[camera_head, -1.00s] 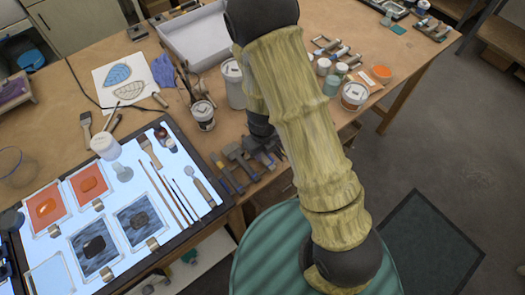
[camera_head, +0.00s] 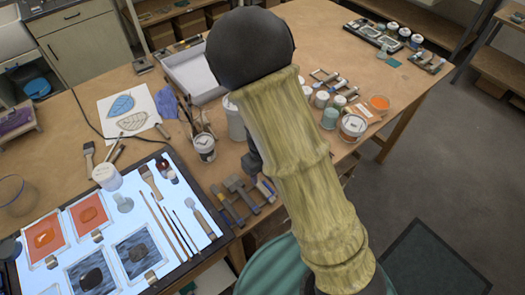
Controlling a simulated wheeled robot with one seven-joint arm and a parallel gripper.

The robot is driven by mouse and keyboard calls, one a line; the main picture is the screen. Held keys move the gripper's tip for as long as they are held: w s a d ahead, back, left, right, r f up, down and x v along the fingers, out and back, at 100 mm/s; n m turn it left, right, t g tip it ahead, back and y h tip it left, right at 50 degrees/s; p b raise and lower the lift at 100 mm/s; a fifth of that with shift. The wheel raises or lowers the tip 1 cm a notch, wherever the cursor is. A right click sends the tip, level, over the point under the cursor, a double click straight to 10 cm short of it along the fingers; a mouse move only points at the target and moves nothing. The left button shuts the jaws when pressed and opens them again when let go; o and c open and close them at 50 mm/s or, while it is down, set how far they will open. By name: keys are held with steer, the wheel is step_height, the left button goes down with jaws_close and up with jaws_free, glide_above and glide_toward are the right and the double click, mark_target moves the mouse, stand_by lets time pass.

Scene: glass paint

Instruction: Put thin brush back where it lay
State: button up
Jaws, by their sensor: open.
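Several slim brushes lie side by side on the lit panel (camera_head: 128,204) at the lower left. A thin dark brush (camera_head: 184,232) lies among them, with a longer wooden-handled brush (camera_head: 164,221) to its left. I cannot tell for sure which one is the task's thin brush. A wide flat brush (camera_head: 150,182) lies above them, and a tool with a broad grey handle (camera_head: 202,215) lies to their right. My arm crosses the middle of the view and hides part of the table. My gripper does not show.
Painted glass pieces (camera_head: 88,214) lie on the panel's left. A white jar (camera_head: 106,176) stands at its upper edge. Paint pots (camera_head: 352,127) stand right of my arm.

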step_height(320, 180, up, 10)
steer(key=p, duration=0.1)
steer(key=shift+f, duration=0.1)
stand_by(0.5)
steer(key=w+d+r+m+t+b, duration=0.1)
steer(key=w+d+m+t+b, duration=0.2)
steer(key=m, duration=0.9)
steer(key=w+d+r+m+t, duration=0.2)
steer(key=w+d+m+t, duration=0.15)
steer(key=m, duration=0.85)
steer(key=s+d+f+m+g+b, duration=0.1)
steer(key=s+d+m+g, duration=0.1)
steer(key=s+m, duration=0.4)
steer(key=s+d+f+m+g+b, duration=0.1)
steer(key=s+m, duration=0.5)
steer(key=m, duration=0.6)
steer(key=shift+s+d+f+m+g, duration=0.35)
steer(key=shift+d+m+g, duration=0.1)
steer(key=shift+d, duration=0.75)
